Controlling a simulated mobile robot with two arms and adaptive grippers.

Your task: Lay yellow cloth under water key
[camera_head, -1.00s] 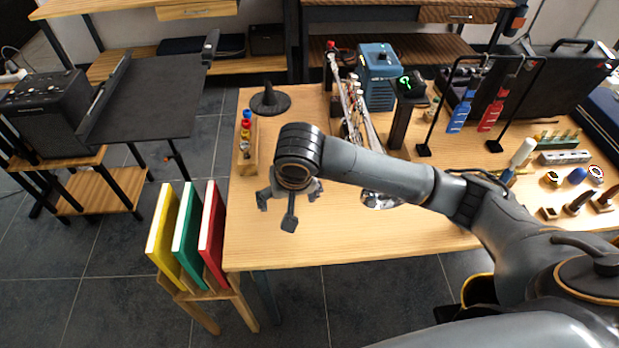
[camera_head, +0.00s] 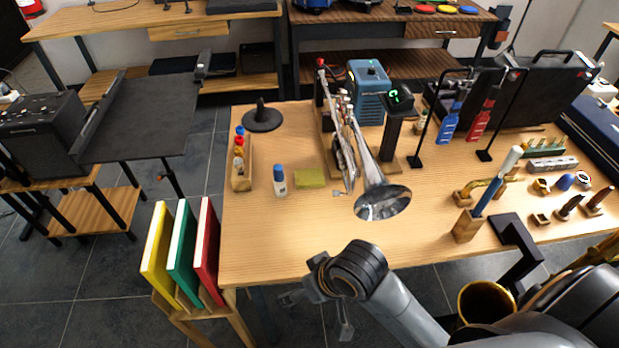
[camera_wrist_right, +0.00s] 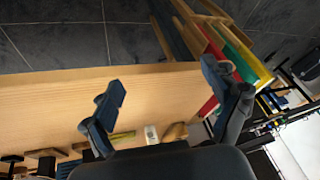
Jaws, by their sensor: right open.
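The yellow cloth (camera_head: 310,178) lies flat and folded on the table, just left of the silver trumpet (camera_head: 352,150). It also shows in the right wrist view (camera_wrist_right: 122,137). The trumpet leans on its stand with its bell toward the front. A small metal part (camera_head: 340,192), perhaps the water key, shows by the tubing right of the cloth; I cannot tell whether the cloth reaches beneath it. My right gripper (camera_head: 318,308) is open and empty at the table's front edge, well in front of the cloth. Its spread fingers show in the right wrist view (camera_wrist_right: 165,85). My left gripper is out of view.
A blue-capped bottle (camera_head: 279,181) stands left of the cloth, beside a wooden rack of small bottles (camera_head: 242,165). A wooden tool holder (camera_head: 467,226) stands right of the bell. The front left tabletop is clear.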

